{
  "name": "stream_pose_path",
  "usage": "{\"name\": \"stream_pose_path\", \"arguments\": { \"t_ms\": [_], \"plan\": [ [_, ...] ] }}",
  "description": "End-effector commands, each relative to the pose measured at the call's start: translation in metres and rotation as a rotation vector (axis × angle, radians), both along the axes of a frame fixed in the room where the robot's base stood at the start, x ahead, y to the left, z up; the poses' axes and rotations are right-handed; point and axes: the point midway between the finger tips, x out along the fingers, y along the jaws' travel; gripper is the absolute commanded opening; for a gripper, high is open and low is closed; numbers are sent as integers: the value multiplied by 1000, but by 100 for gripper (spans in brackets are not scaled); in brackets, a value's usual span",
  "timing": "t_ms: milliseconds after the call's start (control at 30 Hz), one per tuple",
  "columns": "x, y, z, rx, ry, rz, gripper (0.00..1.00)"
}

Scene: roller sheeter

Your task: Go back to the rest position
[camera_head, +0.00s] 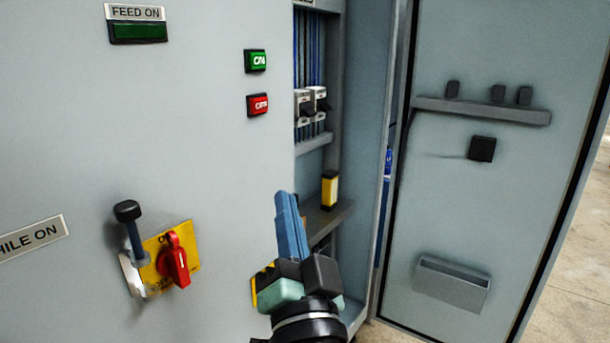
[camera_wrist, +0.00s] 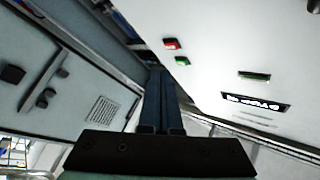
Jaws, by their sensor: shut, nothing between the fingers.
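My gripper (camera_head: 288,225) is in the lower middle of the head view, in front of the grey cabinet (camera_head: 70,130) near the edge of its opening. Its long blue fingers point up and lie together, with nothing between them. In the wrist view, my gripper (camera_wrist: 162,95) shows as two dark fingers side by side, also empty. The fingers look apart from the cabinet and from the open door (camera_head: 480,200). They hide part of the lower compartment.
A red rotary switch (camera_head: 175,262) on a yellow plate and a black-knobbed lever (camera_head: 130,225) stick out at left. Green (camera_head: 255,61) and red (camera_head: 258,105) buttons sit above. Inside are breakers (camera_head: 312,105) and a yellow-and-black object (camera_head: 329,190) on a shelf.

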Motion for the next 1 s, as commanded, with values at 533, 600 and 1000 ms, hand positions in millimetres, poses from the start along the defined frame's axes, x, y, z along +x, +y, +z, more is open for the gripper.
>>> {"name": "stream_pose_path", "arguments": {
  "t_ms": [533, 600, 1000],
  "plan": [
    [-138, -21, 295, -529, -468, -560, 0],
    [-137, -21, 311, -528, -467, -559, 0],
    [-136, -20, 338, -527, -465, -555, 0]
  ]
}}
